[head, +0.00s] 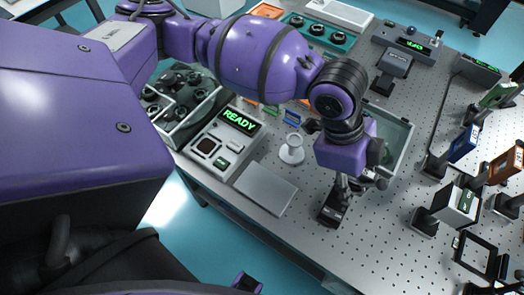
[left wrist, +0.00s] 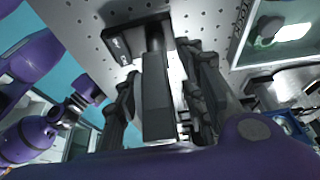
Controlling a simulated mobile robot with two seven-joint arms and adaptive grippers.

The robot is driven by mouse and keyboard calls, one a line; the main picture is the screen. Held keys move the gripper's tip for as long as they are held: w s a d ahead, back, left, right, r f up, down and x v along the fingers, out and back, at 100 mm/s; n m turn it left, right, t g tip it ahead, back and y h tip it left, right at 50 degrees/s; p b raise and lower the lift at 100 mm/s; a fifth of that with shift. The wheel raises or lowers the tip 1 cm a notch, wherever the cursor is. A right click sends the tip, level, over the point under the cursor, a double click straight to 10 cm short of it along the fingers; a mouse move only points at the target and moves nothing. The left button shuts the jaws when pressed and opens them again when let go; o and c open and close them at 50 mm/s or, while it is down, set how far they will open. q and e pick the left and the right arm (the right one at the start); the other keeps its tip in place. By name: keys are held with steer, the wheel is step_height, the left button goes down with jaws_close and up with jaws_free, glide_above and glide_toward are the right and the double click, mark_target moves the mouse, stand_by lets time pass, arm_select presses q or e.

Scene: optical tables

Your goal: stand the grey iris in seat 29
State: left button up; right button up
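My left gripper (head: 350,186) points down over a black base (head: 332,214) on the perforated table. In the left wrist view, the gripper (left wrist: 160,85) has its fingers on both sides of a dark grey upright block (left wrist: 156,100), with gaps beside it, so it looks open. The block stands in line with a short post above the black base (left wrist: 118,42), which carries a small white label I cannot read. I cannot tell whether this block is the grey iris. Seat 29 cannot be picked out by its number.
A white pedestal (head: 291,150), a flat grey plate (head: 265,188) and a READY device (head: 222,142) stand left of the gripper. A clear-walled bin (head: 398,140) is close behind it.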

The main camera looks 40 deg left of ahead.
arm_select(q)
steer(key=shift+c, duration=0.3)
jaws_close()
steer(key=shift+w+r, duration=0.1)
steer(key=shift+r, duration=0.05)
